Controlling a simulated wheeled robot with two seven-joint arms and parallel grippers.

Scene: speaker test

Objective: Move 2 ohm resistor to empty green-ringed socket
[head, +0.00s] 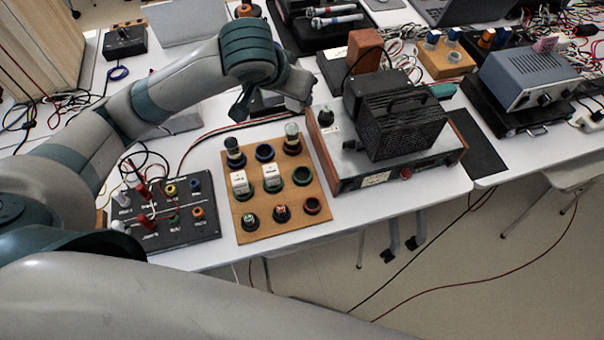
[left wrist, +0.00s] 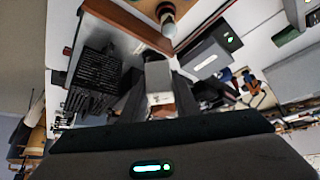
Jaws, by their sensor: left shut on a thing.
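A wooden socket board (head: 240,207) lies at the table's front edge in the head view. Two white block parts, a left one (head: 240,183) and a right one (head: 271,174), stand in its middle row. An empty green-ringed socket (head: 302,176) is right of them. My left gripper (head: 270,104) is above and behind the board, pointing down. In the left wrist view it is shut on a pale block (left wrist: 158,82) between its dark fingers. I cannot read the block's label, and the head view hides it. My right gripper is not in view.
The board also has tall cylinders (head: 292,138) at the back, an empty blue-ringed socket (head: 264,152) and a red-ringed one (head: 312,205). A black finned unit (head: 398,125) on a wood-sided box is close on the right. A black panel (head: 180,222) with cables lies left.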

